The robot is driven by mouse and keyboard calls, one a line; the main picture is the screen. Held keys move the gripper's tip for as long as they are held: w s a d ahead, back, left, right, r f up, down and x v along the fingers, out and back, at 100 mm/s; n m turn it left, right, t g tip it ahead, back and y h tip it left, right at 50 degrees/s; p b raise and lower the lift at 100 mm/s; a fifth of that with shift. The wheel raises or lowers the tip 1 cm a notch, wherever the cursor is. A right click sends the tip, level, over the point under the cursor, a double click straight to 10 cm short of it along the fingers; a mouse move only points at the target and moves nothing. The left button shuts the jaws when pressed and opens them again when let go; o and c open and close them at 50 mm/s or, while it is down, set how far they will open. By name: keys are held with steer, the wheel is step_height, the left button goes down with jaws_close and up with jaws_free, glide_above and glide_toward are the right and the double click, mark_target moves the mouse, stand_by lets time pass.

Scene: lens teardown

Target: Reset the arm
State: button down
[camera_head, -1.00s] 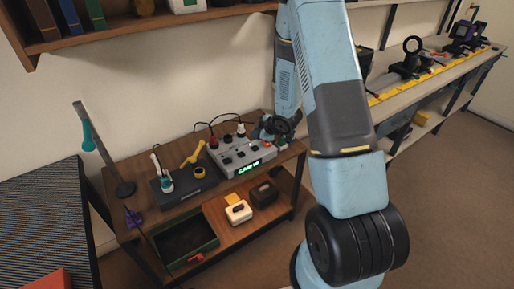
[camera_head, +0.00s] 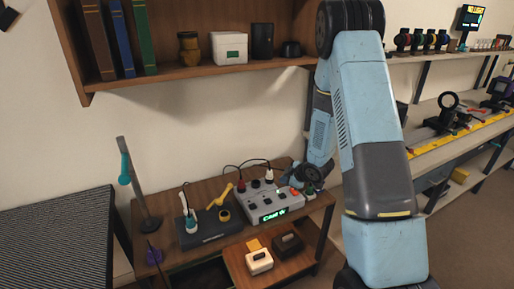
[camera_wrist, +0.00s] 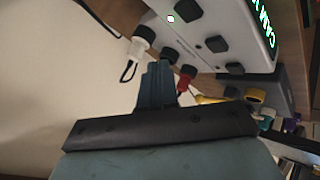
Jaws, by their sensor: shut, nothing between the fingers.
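My arm (camera_head: 375,130) reaches down in front of the wall in the head view. Its wrist end (camera_head: 312,172) hangs beside the right rear corner of a grey control box (camera_head: 270,205), which has knobs, plugs and a lit green display. In the wrist view, my gripper (camera_wrist: 158,84) is shut and empty. Its fingers point toward the control box (camera_wrist: 225,62), between a white plug (camera_wrist: 139,42) and a red plug (camera_wrist: 186,80). I cannot tell whether the fingertips touch anything. The fingertips cannot be made out in the head view.
The wooden bench (camera_head: 155,213) also holds a dark base (camera_head: 213,234) with a soldering-iron-like tool, a yellow tool (camera_head: 220,196) and a lamp (camera_head: 137,180). A wall shelf (camera_head: 180,78) with books hangs above. An optics bench (camera_head: 455,138) stands at the right.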

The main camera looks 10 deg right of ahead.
steer(key=s+d+r+m+h, duration=0.2)
steer(key=s+r+m, duration=0.1)
steer(key=r, duration=0.6)
steer(key=s+d+r+m+h, duration=0.1)
steer(key=s+r+m+h, duration=0.15)
steer(key=r, duration=0.65)
steer(key=s+d+r+m+h, duration=0.1)
steer(key=s+d+r+m, duration=0.2)
steer(key=r, duration=0.6)
steer(key=s+a+r+m, duration=0.1)
steer(key=s+r+m, duration=0.1)
steer(key=s, duration=0.7)
steer(key=s+a+r+m+g, duration=0.1)
steer(key=s+a+r+m, duration=0.1)
steer(key=s+r, duration=0.3)
steer(key=s+a+r+m+g+y, duration=0.1)
steer(key=s+r, duration=0.3)
steer(key=s, duration=0.9)
steer(key=shift+s+a+m, duration=0.25)
steer(key=shift+a+m, duration=0.4)
steer(key=shift+a, duration=0.05)
